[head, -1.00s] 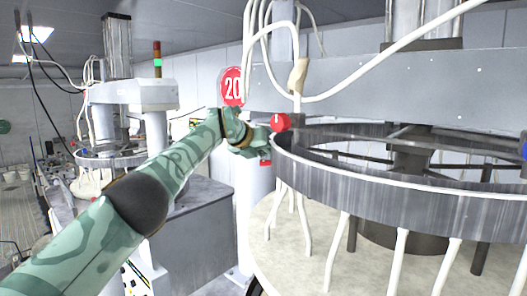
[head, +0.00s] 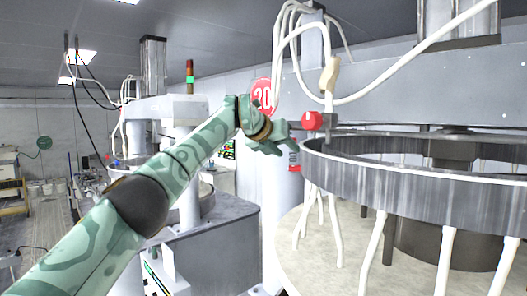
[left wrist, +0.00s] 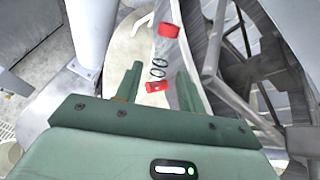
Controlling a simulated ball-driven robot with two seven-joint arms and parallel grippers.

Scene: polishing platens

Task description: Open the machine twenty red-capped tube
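The machine with the red "20" sign (head: 262,95) stands on the right. A red cap (head: 312,121) sits at the left edge of its ring, and it also shows in the left wrist view (left wrist: 168,30). A second red piece (head: 294,160) is lower down, just below my fingers; in the left wrist view a red piece (left wrist: 157,86) with dark loops above it appears between my fingers. My left gripper (head: 288,140) is open, left of the red cap. Its fingers (left wrist: 159,78) stand apart in the left wrist view; contact cannot be told. My right gripper is not in view.
The machine's wide grey ring (head: 420,185) and pale round platen (head: 330,255) fill the right side, with white hoses hanging down. Another machine (head: 165,108) with a grey base stands behind my left arm. Open floor (head: 50,225) lies at the far left.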

